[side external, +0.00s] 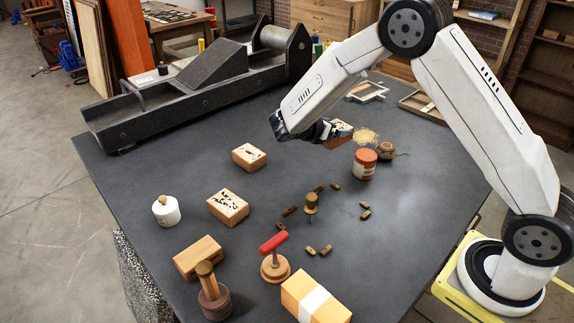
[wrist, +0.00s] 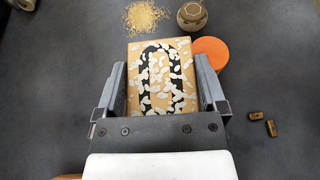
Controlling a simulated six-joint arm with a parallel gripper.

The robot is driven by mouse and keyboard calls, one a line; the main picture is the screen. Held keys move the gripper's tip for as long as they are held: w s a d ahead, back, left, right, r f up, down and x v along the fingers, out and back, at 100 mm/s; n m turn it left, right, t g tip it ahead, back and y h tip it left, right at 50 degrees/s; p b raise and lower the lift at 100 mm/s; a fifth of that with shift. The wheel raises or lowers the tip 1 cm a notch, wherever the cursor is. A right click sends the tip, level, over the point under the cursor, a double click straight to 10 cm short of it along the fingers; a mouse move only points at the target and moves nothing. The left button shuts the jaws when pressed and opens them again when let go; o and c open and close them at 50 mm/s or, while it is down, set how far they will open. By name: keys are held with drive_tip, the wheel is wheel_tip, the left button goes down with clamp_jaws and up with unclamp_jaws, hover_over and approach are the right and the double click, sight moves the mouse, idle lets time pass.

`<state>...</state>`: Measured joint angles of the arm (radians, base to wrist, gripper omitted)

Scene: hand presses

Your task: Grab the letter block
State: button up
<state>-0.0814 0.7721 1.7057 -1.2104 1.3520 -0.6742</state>
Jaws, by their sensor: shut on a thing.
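A wooden letter block (wrist: 160,80) with a black rounded letter speckled with white flakes is between my gripper's fingers in the wrist view. It also shows in the side view (side external: 340,130), where it appears raised above the dark table. My gripper (side external: 326,131) is shut on its two sides. Its letter face points up toward the wrist camera. The block's near end is hidden by the gripper's palm. Two more wooden blocks with black marks lie on the table, one at the middle left (side external: 249,156) and one nearer the front (side external: 228,207).
A jar with an orange lid (side external: 365,162), a small round pot (side external: 386,150) and a crumb pile (side external: 364,136) are close by. A large press (side external: 205,85) fills the back left. Stamps, a plain block (side external: 199,257) and a banded block (side external: 315,297) stand in front.

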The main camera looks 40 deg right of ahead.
drive_tip(key=shift+s+a+r, duration=0.15)
drive_tip(key=shift+s+r, duration=0.25)
drive_tip(key=shift+s, duration=0.45)
drive_tip(key=shift+s+a+r, duration=0.2)
drive_tip(key=shift+s+r, duration=0.15)
drive_tip(key=shift+s, duration=0.45)
drive_tip(key=shift+s+a+r, duration=0.15)
drive_tip(key=shift+s+r, duration=0.25)
drive_tip(key=shift+s, duration=0.45)
